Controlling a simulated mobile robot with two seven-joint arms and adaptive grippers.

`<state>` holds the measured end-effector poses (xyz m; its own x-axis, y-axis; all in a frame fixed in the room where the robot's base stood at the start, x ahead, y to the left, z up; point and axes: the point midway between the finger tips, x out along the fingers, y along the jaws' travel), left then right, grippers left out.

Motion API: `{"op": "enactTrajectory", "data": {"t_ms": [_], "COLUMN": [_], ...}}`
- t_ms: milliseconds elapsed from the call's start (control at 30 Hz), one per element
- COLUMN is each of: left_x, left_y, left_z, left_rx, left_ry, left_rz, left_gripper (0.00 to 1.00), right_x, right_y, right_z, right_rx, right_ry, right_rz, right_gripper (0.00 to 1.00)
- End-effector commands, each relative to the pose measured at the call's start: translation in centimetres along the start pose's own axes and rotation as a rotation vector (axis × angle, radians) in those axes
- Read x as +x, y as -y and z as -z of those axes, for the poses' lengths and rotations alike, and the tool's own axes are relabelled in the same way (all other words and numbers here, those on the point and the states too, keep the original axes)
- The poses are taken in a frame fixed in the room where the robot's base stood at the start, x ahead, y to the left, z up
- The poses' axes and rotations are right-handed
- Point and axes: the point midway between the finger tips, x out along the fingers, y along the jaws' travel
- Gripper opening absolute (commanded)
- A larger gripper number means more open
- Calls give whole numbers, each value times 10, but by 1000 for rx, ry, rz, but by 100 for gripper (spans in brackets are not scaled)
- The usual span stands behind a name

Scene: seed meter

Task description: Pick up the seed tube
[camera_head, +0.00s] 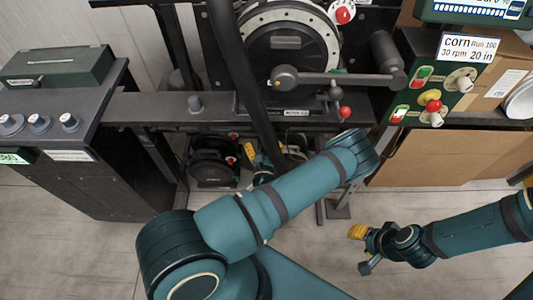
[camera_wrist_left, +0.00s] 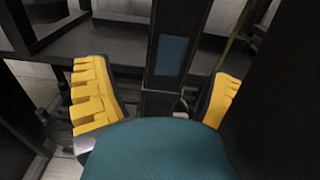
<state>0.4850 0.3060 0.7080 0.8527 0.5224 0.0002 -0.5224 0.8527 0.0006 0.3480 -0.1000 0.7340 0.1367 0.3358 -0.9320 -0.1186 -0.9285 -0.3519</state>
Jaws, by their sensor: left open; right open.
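A long black tube (camera_head: 252,85), which looks like the seed tube, slants down in front of the seed meter (camera_head: 288,45) in the head view. My left gripper (camera_head: 258,163) is low by its lower end, partly hidden by my own arm. In the left wrist view the open yellow fingers of my left gripper (camera_wrist_left: 158,98) stand either side of a dark upright bar with a blue patch (camera_wrist_left: 172,55). I cannot tell whether this is the same tube or whether a finger touches it. My right gripper (camera_head: 362,249) is open and empty above the floor at right.
A dark bench with knobs (camera_head: 40,124) and a green box (camera_head: 58,66) stands at left. A crank arm (camera_head: 335,78) crosses the meter. A green control panel (camera_head: 433,88) and cardboard boxes (camera_head: 435,157) are at right. Floor around my right gripper is clear.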

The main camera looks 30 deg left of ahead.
Motion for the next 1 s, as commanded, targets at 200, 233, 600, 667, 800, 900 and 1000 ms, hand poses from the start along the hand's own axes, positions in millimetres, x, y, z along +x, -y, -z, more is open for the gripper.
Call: {"op": "enactTrajectory", "data": {"t_ms": [200,233,600,667,800,900,1000], "left_x": [24,28,53,52,52,52,52], "left_y": [5,7,7,7,7,7,7], "left_z": [5,6,4,4,4,4,4], "left_rx": [-3,-3,0,-1,-1,-1,-1], "left_ry": [3,2,0,0,0,0,0], "left_rz": [-1,0,-1,-1,-1,-1,-1], "left_gripper": [83,83,83,83,54,19,0], "right_x": [9,10,14,14,14,14,14], "right_y": [-3,-4,-5,-5,-5,-5,-5], "right_z": [1,1,2,2,2,2,2], "right_rx": [-1,-1,-1,-1,-1,-1,-1], "right_ry": [-4,-4,-8,-8,-8,-8,-8], "right_rz": [0,0,0,0,0,0,0], "right_gripper": [47,47,47,47,47,47,47]}}
